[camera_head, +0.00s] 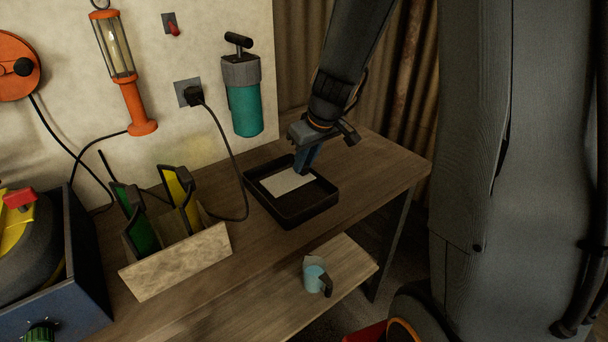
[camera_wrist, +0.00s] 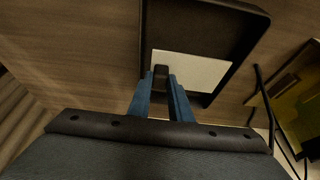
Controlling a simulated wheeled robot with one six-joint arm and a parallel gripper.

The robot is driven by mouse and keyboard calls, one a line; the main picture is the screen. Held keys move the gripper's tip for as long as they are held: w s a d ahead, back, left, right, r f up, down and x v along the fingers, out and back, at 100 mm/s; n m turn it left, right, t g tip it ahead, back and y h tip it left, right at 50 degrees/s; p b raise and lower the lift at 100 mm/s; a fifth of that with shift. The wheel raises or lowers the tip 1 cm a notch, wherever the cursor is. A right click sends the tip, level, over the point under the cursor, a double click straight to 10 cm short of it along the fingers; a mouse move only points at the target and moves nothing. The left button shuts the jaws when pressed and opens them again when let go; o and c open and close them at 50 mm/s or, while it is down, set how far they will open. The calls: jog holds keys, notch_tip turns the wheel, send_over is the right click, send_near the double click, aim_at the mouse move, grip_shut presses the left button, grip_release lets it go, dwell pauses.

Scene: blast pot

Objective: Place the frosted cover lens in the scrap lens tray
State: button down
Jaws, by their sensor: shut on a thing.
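The frosted cover lens (camera_head: 287,181) is a pale, flat rectangular plate. It shows within the outline of the black scrap lens tray (camera_head: 311,212) on the bench, and I cannot tell whether it touches the tray floor. My gripper (camera_head: 305,169) reaches down over the tray's back right part, with its blue fingers shut at the lens edge. In the wrist view, the fingers (camera_wrist: 161,82) close on a small dark piece at the edge of the lens (camera_wrist: 201,72), and the tray (camera_wrist: 247,52) is around and behind it.
A wooden rack (camera_head: 177,262) with green and yellow framed panels stands left of the tray. A black cable from the wall socket hangs down beside the tray. A blue mug (camera_head: 313,278) is on the lower shelf. Bare bench (camera_head: 385,172) lies right of the tray.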

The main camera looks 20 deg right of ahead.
aim_at(306, 168)
jog(key=shift+f+b, duration=0.4)
jog(key=shift+f, duration=1.45)
jog(key=shift+f, duration=0.2)
jog(key=c, duration=1.9)
grip_release()
jog(key=shift+r, duration=0.15)
jog(key=shift+r, duration=0.2)
jog(key=v, duration=1.1)
jog(key=s+a+f+m+g, duration=0.1)
jog(key=s+a+f+g, duration=0.1)
jog(key=s+f, duration=0.2)
jog(key=s+a+f+m+g+h, duration=0.1)
jog(key=s+f, duration=0.3)
jog(key=s, duration=0.7)
jog(key=shift+s+a+f+m+g, duration=0.15)
jog(key=shift+s+a+m+g, duration=0.25)
jog(key=shift+a+m, duration=0.3)
